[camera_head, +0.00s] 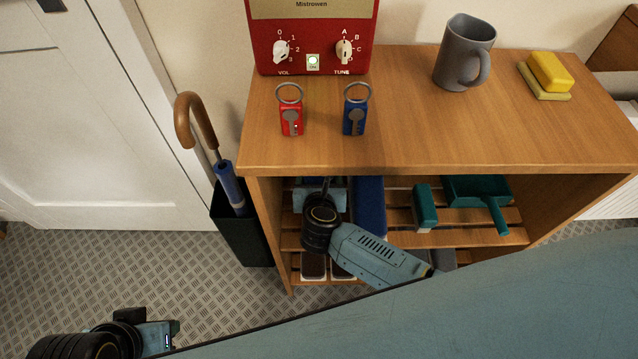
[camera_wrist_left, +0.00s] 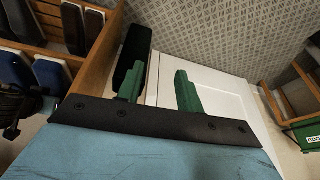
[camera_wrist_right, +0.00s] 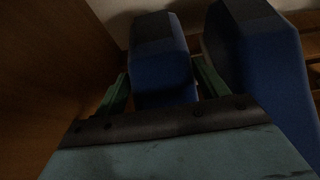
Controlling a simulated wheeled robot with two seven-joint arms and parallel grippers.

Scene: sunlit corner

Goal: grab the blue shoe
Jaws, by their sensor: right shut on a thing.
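In the right wrist view a blue shoe (camera_wrist_right: 160,62) with a dark end stands between the two green fingers of my right gripper (camera_wrist_right: 160,78), which is shut on it. A second blue shoe (camera_wrist_right: 262,65) stands just to the right, outside the fingers. In the head view my right gripper (camera_head: 321,190) is inside the shelf's upper level at the left, hiding most of the held shoe; the second blue shoe (camera_head: 370,205) shows beside it. My left gripper (camera_wrist_left: 160,82) is open and empty above the floor, far from the shoes.
The wooden cabinet's top (camera_head: 415,125) overhangs the shoes, and its left side panel is close to my right gripper. Teal dustpan (camera_head: 480,190) and brush (camera_head: 424,207) lie to the right. An umbrella stand (camera_head: 240,230) stands left of the cabinet.

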